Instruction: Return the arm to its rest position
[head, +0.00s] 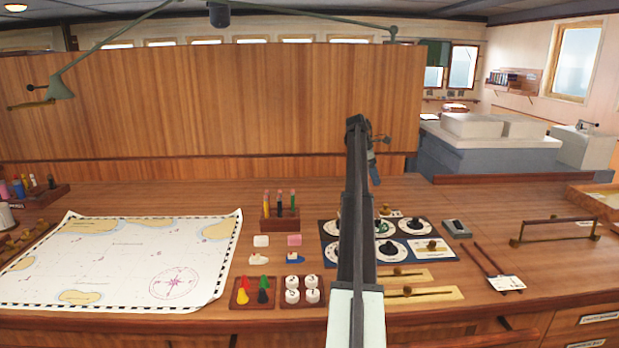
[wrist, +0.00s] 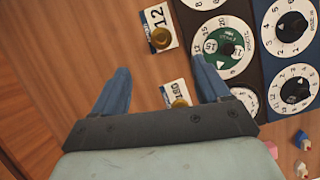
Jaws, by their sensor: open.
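My arm (head: 357,220) reaches from the bottom of the head view up over the desk, with its top end in front of the wooden partition. My gripper (head: 376,176) hangs at that end, pointing down, well above the desk by its look. In the wrist view my gripper (wrist: 160,78) shows two blue fingers spread apart with nothing held between them. The arm hides part of the dial panel in the head view.
The dial panel (head: 411,227) sits right of centre on the desk, with brass sliders (head: 424,293) in front. A chart (head: 110,262) covers the left. Pencils in a block (head: 280,222), coloured pegs (head: 254,293) and white pegs (head: 303,293) stand between.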

